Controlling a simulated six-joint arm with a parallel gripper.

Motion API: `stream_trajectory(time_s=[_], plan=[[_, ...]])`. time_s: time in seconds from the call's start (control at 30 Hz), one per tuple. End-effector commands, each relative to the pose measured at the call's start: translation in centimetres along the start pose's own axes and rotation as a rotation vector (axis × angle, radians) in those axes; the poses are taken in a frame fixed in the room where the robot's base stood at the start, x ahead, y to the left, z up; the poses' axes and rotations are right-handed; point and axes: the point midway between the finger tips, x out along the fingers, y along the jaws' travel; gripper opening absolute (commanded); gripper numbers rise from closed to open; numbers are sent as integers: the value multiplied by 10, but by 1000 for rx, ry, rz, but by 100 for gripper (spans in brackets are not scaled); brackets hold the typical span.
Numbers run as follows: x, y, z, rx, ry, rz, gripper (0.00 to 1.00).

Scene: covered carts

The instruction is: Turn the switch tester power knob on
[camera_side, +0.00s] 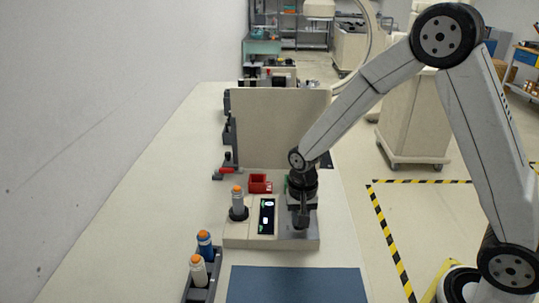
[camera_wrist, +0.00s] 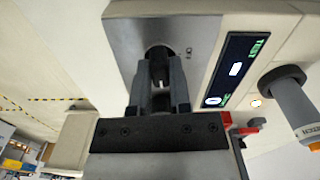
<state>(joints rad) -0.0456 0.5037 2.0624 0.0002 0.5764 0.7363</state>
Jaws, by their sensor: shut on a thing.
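The switch tester (camera_side: 250,236) is a low beige box on the bench with a dark display (camera_side: 267,215) and a grey metal panel at its right end. The display is lit and shows TEST in green in the wrist view (camera_wrist: 237,69). The black power knob (camera_wrist: 158,54) sits on the grey metal panel (camera_wrist: 190,30). My gripper (camera_wrist: 159,88) is shut on the knob, with one finger on each side. In the side view my gripper (camera_side: 301,222) reaches down over the panel and hides the knob. A light mark shows on the knob between the fingers.
A grey device with an orange top (camera_side: 238,203) stands upright on the tester's left part. A red holder (camera_side: 260,183) lies behind it. A rack with two bottle-like devices (camera_side: 201,266) stands front left. A blue mat (camera_side: 296,284) lies clear in front. A beige panel (camera_side: 280,125) stands behind.

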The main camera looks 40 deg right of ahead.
Motion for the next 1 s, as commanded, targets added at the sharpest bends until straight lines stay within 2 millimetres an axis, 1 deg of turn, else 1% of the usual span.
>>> stream_trajectory(time_s=[0.23, 0.7, 0.73, 0.77, 0.8, 0.83, 1.0], plan=[[-1, -1, -1, 92, 3, -3, 0], [-2, -1, -1, 113, 3, -4, 0], [-2, -1, -1, 113, 3, -4, 27], [-2, -1, -1, 113, 3, -4, 36], [-1, -1, -1, 113, 3, -3, 49], [-1, -1, -1, 113, 3, -3, 58], [-1, 0, -1, 111, 2, -2, 59]])
